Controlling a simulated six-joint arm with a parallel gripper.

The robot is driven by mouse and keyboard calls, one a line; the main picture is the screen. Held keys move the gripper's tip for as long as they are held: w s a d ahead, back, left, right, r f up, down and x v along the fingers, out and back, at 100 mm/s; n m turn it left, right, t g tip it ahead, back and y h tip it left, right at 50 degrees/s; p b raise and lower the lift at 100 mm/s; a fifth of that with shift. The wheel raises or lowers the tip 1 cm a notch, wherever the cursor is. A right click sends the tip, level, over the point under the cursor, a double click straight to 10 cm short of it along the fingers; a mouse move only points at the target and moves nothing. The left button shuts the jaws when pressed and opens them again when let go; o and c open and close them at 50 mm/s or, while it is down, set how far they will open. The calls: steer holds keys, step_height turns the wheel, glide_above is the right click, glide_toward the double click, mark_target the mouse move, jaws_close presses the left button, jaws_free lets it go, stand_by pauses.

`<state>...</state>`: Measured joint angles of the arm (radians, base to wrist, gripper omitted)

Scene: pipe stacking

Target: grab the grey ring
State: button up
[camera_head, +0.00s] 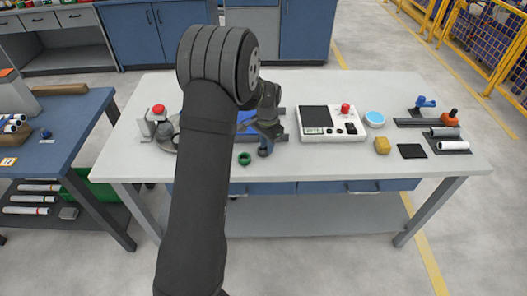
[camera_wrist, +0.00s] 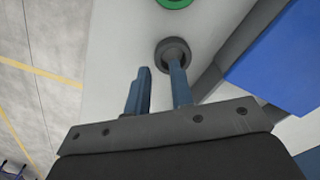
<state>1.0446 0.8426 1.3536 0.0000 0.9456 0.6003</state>
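The grey ring (camera_wrist: 174,46) is small, dark and thick-walled, and lies on the pale table top in the wrist view. My gripper (camera_wrist: 158,66) has two blue-grey fingers with a gap between them. The right finger's tip overlaps the ring's hole; the left finger is to the left, outside the ring. I cannot tell whether the finger touches the ring or how deep it reaches. In the head view my gripper is low over the table's front half, and the ring (camera_head: 263,153) shows small and dark below it.
A green ring (camera_head: 244,158) lies close to the grey one, near the front edge. A blue surface (camera_wrist: 280,65) is at the right in the wrist view.

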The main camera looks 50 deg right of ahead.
step_height(320, 180, down, 2)
steer(key=shift+f, duration=0.15)
jaws_close()
